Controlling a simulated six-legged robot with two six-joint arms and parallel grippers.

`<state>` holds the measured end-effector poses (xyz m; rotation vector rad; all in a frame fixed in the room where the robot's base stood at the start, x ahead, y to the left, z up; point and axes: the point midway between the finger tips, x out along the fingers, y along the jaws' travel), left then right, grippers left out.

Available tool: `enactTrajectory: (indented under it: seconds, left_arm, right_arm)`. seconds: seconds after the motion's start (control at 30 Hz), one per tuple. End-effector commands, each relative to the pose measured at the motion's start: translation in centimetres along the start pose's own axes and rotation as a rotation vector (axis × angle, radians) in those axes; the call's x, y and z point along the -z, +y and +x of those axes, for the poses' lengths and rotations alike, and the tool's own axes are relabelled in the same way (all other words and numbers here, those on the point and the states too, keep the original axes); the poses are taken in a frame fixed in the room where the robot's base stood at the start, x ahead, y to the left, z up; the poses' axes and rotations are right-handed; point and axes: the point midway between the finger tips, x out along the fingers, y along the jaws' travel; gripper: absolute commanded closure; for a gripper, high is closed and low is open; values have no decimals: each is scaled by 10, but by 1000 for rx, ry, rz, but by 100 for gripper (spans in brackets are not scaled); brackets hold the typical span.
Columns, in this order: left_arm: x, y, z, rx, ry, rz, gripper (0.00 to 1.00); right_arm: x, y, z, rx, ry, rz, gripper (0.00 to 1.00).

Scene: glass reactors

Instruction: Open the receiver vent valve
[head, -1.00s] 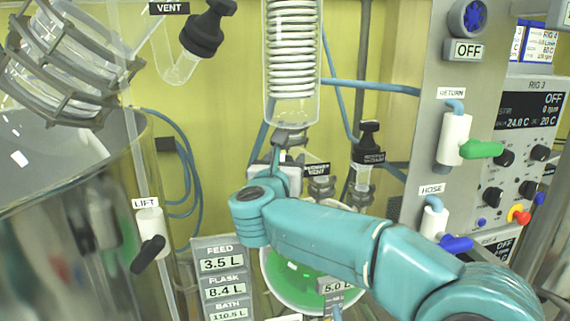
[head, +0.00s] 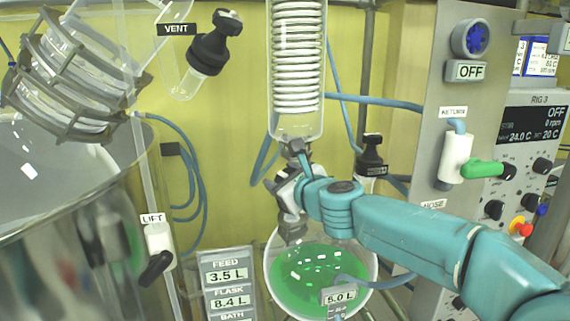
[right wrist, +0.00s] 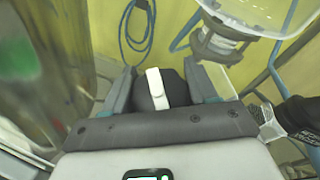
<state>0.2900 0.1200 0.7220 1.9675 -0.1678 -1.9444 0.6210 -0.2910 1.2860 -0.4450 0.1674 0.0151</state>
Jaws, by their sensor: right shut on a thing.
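My right gripper (head: 289,205) is in front of the glassware below the coil condenser (head: 297,70) and above the receiver flask (head: 320,268) of green liquid. In the right wrist view its two fingers are shut on a black knob with a white bar (right wrist: 158,90), apparently the receiver vent valve. The bar runs nearly upright in that view. In the head view my gripper and wrist hide this knob and its label. My left gripper is not in view.
A black-capped valve (head: 372,150) stands close right of my gripper. Another, labelled VENT (head: 212,45), is at upper left. A large glass vessel (head: 70,190) fills the left side. The control panel (head: 465,110) stands at right. Blue hoses (head: 190,180) hang on the wall.

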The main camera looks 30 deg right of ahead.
Motion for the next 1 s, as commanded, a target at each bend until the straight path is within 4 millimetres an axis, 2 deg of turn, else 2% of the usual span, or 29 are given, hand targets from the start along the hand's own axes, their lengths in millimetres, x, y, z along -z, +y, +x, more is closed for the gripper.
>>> enactTrajectory:
  seconds: [0.03, 0.1, 0.5, 0.7, 1.0]
  left_arm:
    - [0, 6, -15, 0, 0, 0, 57]
    - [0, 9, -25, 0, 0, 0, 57]
    - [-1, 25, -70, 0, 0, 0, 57]
    - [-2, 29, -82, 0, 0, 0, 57]
    - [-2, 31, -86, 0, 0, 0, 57]
  right_arm:
    - [-8, -5, -2, -33, 1, -25, 73]
    - [-8, -5, -2, -85, 1, -60, 73]
    - [-6, 2, -2, -323, -2, -219, 73]
    - [-4, 3, -2, -383, -3, -261, 73]
    - [-2, 5, -2, -415, -5, -281, 73]
